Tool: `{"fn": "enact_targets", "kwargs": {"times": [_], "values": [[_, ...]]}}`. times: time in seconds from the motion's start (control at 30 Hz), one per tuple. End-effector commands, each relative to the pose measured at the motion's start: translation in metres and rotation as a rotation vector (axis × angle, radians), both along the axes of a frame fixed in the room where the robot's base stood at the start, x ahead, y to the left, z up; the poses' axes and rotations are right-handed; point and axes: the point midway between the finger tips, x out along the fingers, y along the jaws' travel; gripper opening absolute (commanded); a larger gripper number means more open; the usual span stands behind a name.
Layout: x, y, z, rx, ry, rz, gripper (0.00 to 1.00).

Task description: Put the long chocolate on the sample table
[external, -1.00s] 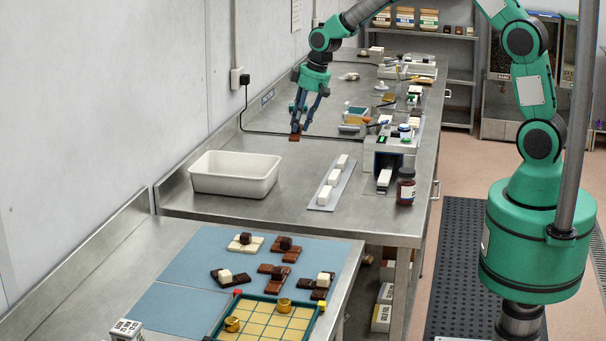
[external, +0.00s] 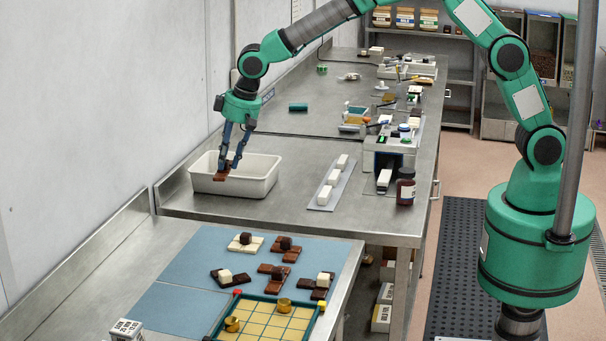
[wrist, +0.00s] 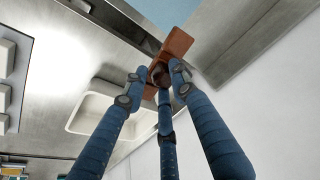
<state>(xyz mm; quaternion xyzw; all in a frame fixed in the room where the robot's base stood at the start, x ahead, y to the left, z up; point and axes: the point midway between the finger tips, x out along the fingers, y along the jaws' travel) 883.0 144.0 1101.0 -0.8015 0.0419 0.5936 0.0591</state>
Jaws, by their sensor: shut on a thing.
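My gripper (external: 229,164) is shut on a long, flat, reddish-brown chocolate (external: 221,174) and holds it above the white bin on the middle bench. In the wrist view, the fingers (wrist: 156,80) close around a darker raised part of the chocolate (wrist: 177,43), and its flat ends stick out past them. The near table (external: 130,258), with blue mats (external: 210,245), bears several white, brown and dark chocolate pieces with small blocks on top. No label shows which table is the sample table.
The white bin (external: 259,186) is below my gripper. To its right lie a strip of white blocks (external: 320,197) and a dark jar (external: 405,187). A yellow-celled tray (external: 246,336) and a small labelled box (external: 126,330) stand at the near table's front. The left mat has bare room.

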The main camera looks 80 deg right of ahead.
Motion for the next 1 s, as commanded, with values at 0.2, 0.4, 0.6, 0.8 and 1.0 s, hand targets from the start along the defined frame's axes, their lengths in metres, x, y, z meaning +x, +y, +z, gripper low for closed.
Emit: {"fn": "enact_targets", "kwargs": {"times": [0.2,0.4,0.6,0.8,1.0], "values": [[0.000,0.092,-0.002,0.007,0.000,-0.007,0.00],[-0.008,0.174,-0.002,0.014,-0.001,-0.021,0.00],[-0.025,0.255,-0.002,0.021,-0.001,-0.035,0.00],[-0.049,0.333,-0.003,0.026,-0.001,-0.052,0.00],[-0.073,0.392,-0.003,0.031,-0.001,-0.067,0.00]]}}
